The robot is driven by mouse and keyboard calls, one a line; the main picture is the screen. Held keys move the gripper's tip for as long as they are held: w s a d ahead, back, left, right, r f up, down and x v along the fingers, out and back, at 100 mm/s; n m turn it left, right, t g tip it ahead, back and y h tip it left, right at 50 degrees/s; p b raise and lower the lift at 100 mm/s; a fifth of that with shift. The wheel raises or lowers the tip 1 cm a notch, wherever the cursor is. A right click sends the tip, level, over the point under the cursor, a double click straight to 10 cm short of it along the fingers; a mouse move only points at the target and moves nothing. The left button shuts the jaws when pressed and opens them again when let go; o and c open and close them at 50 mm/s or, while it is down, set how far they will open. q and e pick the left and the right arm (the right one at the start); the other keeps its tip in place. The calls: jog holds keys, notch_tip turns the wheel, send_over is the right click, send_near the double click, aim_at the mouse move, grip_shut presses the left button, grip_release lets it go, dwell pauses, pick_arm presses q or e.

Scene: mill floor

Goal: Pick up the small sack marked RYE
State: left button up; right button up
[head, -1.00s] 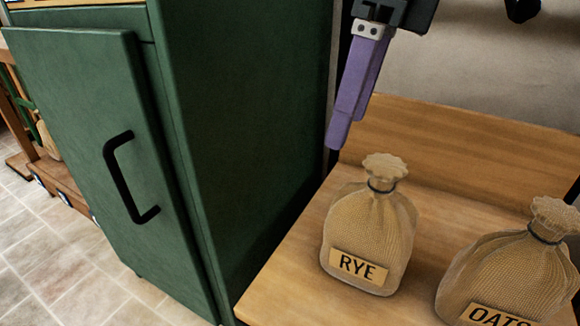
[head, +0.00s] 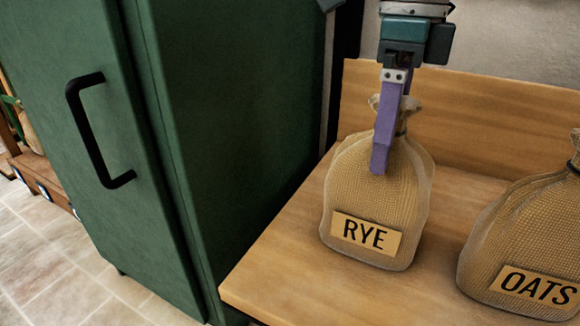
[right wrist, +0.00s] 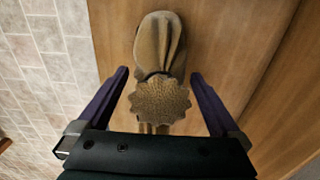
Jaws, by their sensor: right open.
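The small burlap sack marked RYE (head: 372,205) stands upright on a wooden bench. Its tied neck and ruffled top are partly hidden behind my right gripper in the head view. My right gripper (head: 382,165) points down with one purple finger in front of the sack's upper part. In the right wrist view the sack's ruffled top (right wrist: 160,100) lies between the two fingers of my right gripper (right wrist: 160,80). The fingers are wide apart, with a gap on each side of the neck. My left gripper is not in view.
A sack marked OATS (head: 525,240) stands to the right on the same bench (head: 270,275). A green cabinet (head: 235,130) with a black handle (head: 95,135) stands close on the left. A wooden backboard (head: 500,125) rises behind the sacks.

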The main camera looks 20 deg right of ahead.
jog(key=shift+f, duration=0.2)
jog(key=shift+c, duration=0.2)
grip_shut()
dwell(0.4)
jog(key=shift+r, duration=0.1)
